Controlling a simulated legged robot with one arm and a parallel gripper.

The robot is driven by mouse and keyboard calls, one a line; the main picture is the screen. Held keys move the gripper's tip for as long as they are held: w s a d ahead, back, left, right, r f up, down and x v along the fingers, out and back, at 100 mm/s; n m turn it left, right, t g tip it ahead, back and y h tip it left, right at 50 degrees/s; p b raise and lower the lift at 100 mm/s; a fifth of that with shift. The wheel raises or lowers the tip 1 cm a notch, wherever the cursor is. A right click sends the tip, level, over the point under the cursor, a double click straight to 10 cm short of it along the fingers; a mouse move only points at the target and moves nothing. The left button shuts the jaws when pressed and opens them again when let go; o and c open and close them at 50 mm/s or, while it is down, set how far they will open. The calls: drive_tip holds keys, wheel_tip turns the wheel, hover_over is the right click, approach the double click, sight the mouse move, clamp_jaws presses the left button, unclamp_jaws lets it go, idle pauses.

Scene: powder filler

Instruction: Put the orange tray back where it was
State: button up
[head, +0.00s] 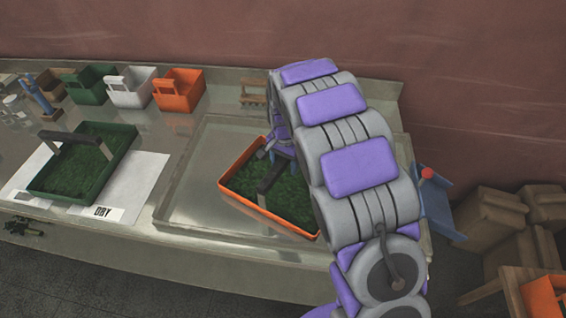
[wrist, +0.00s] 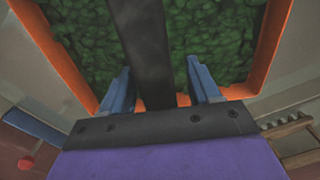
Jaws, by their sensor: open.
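The orange tray (head: 237,193), filled with green leafy material, rests in the shallow metal basin on the bench, partly hidden by my arm. A dark bar handle (head: 272,173) spans it. In the wrist view the orange tray (wrist: 261,60) is close below, and its dark handle (wrist: 150,50) runs between my two blue fingers. My gripper (wrist: 160,85) is open, with one finger on each side of the handle and a gap to each. In the head view my gripper (head: 280,148) is over the tray's far part, mostly hidden by the arm.
A green tray (head: 130,150) with a similar handle stands on a white sheet (head: 143,190) labelled DRY at left. Green, white and orange bins (head: 180,90) line the back. The metal basin (head: 190,205) has free room left of the orange tray. A wooden rack (head: 254,93) stands behind.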

drive_tip(key=r, duration=0.3)
drive_tip(key=r+p, duration=0.1)
drive_tip(key=r, duration=0.7)
drive_tip(key=shift+a, duration=0.3)
drive_tip(key=shift+d+r+p, duration=0.15)
drive_tip(key=shift+r+p, duration=0.15)
drive_tip(key=shift+r, duration=0.1)
drive_tip(key=shift+s+d+r, duration=0.1)
drive_tip(key=shift+s+r, duration=0.1)
drive_tip(key=shift+s, duration=0.1)
drive_tip(key=s+d+r+n, duration=0.1)
drive_tip(key=s+d+r, duration=0.25)
drive_tip(key=s, duration=0.55)
drive_tip(key=s+d+r+n, duration=0.25)
drive_tip(key=s+d, duration=0.25)
drive_tip(key=s, duration=0.5)
drive_tip(key=s+d+f+n+g, duration=0.1)
drive_tip(key=s+d+n, duration=0.1)
drive_tip(key=s, duration=1.7)
drive_tip(key=shift+s+f+n+g, duration=0.2)
drive_tip(key=shift+s+n+g, duration=0.2)
drive_tip(key=shift+n, duration=0.25)
